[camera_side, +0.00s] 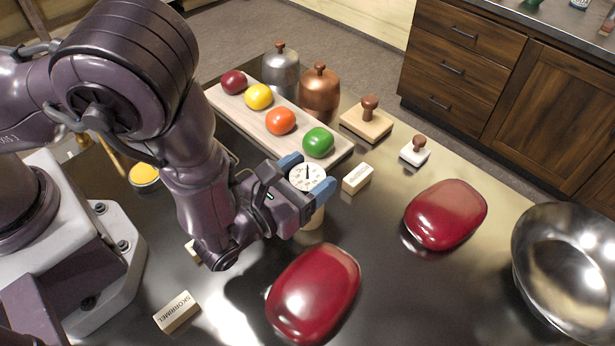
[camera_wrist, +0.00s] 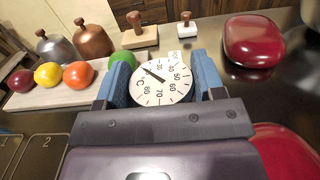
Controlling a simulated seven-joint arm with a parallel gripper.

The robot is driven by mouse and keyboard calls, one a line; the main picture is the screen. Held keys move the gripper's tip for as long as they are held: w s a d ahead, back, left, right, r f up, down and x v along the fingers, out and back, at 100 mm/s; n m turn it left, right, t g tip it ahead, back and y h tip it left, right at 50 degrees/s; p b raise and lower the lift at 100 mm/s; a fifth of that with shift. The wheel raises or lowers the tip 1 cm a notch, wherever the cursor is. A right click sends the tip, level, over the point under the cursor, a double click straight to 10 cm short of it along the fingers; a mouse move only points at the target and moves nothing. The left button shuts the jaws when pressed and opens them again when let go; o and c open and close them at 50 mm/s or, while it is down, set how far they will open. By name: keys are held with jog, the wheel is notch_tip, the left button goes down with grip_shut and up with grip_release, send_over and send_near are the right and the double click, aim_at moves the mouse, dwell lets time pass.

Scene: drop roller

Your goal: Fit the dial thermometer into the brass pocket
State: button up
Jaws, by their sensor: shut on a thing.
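The dial thermometer (camera_side: 307,179) has a round white face with black numbers and a black needle. My gripper (camera_side: 308,176) is shut on it, with a blue fingertip on each side of the dial. In the wrist view the dial (camera_wrist: 160,84) faces the camera between the blue fingers of my gripper (camera_wrist: 162,75). Directly below the dial in the side view is a pale tan, rounded piece (camera_side: 313,221), perhaps the brass pocket. The stem is hidden, so I cannot tell whether it is inside that piece.
A wooden board (camera_side: 246,116) with coloured egg-shaped pieces lies behind my gripper. Two red lidded shapes (camera_side: 314,292) (camera_side: 446,214) and a steel bowl (camera_side: 566,262) stand front and right. Small blocks (camera_side: 357,178) and stamps (camera_side: 368,118) are nearby. Bare table shows between the red shapes.

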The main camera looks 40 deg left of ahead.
notch_tip(320, 180, up, 8)
jog(key=shift+r, duration=0.25)
jog(key=shift+w+a+r, duration=0.15)
jog(key=shift+a+r, duration=0.1)
jog(key=w+a+r+n+g+y, duration=0.15)
jog(key=a+n+y, duration=0.3)
jog(key=a, duration=0.55)
jog(key=w+a+r+n+g+y, duration=0.1)
jog(key=w+a+n+g+y, duration=0.15)
jog(key=a+y, duration=0.55)
jog(key=s+a+r+n+g+y, duration=0.1)
jog(key=s+a+n+g+y, duration=0.2)
jog(key=a, duration=0.5)
jog(key=s+a+n+g+y, duration=0.1)
jog(key=s+a+n+g, duration=0.35)
jog(key=a, duration=0.45)
jog(key=s+a+n+g, duration=0.3)
jog(key=s+n+g, duration=0.1)
jog(key=s+g, duration=0.3)
jog(key=s+a+n+g, duration=0.4)
jog(key=s+n+g, duration=0.1)
jog(key=s+g, duration=0.3)
jog(key=shift+s+r+h, duration=0.2)
jog(key=shift+h, duration=0.25)
jog(key=shift+w+n+g, duration=0.1)
jog(key=shift+n+g, duration=0.15)
